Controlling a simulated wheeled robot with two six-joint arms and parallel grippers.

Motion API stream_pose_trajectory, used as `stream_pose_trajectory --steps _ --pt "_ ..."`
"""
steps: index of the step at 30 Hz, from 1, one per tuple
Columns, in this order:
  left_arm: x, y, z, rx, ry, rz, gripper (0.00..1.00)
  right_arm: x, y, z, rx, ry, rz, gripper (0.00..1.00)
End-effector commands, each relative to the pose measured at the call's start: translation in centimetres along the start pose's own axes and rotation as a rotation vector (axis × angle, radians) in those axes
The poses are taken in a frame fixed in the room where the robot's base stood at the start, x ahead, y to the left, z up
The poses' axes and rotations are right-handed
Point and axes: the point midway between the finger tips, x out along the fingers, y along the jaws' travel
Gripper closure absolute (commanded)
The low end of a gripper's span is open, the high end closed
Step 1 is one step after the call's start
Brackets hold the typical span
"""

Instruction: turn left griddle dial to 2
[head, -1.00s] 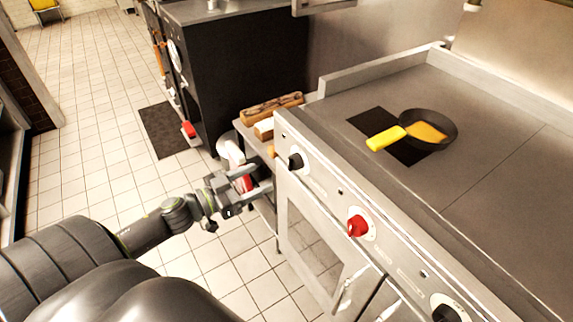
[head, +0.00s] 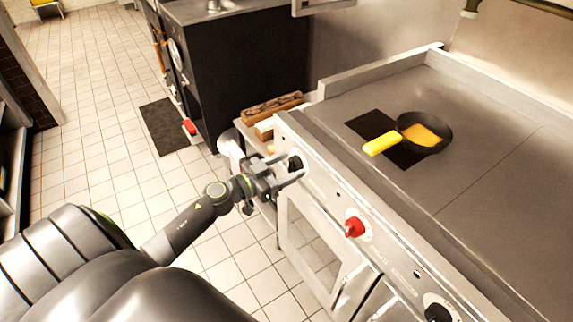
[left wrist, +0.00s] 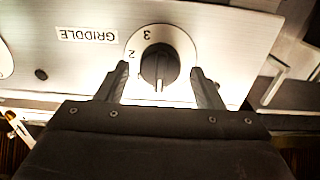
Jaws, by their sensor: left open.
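The left griddle dial is a black knob on a white round plate, at the far left end of the front panel in the head view (head: 294,162). In the left wrist view the dial (left wrist: 160,62) appears upside down, beside a GRIDDLE label, with the numerals 3 and 2 visible on its plate. Its white pointer line points down in that picture, away from the 3. My left gripper (head: 291,170) is open, with one finger on each side of the dial; in the left wrist view both fingers (left wrist: 158,76) look apart from the knob. My right gripper is out of view.
A red dial (head: 354,227) and another black dial (head: 438,308) sit further right on the panel. A pan (head: 425,136) with a yellow handle stands on the griddle top (head: 480,150). Wooden blocks (head: 272,106) lie on a shelf beside the stove.

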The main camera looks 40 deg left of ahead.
Motion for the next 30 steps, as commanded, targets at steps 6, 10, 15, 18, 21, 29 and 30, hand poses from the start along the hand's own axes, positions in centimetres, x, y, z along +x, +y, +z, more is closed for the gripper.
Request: stream_pose_trajectory --steps 6,10,15,18,21,29,30 --pt "0.12 0.01 0.0 0.0 0.0 0.0 0.39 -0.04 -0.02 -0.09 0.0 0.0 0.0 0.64" --pt "0.1 0.01 0.0 0.0 0.0 0.0 0.49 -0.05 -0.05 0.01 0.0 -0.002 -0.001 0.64" --pt "0.09 0.0 0.0 0.0 0.0 0.0 0.72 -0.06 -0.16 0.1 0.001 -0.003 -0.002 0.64" --pt "0.09 0.0 -0.01 0.0 0.0 0.0 0.82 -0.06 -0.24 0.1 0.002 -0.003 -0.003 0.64" --pt "0.08 0.0 -0.02 0.003 0.0 0.0 0.83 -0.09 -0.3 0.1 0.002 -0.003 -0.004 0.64" --pt "0.08 0.04 -0.13 0.068 0.0 0.0 0.83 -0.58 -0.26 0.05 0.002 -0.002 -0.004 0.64" --pt "0.08 0.05 -0.15 0.088 0.001 -0.001 0.83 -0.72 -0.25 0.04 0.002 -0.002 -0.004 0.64"
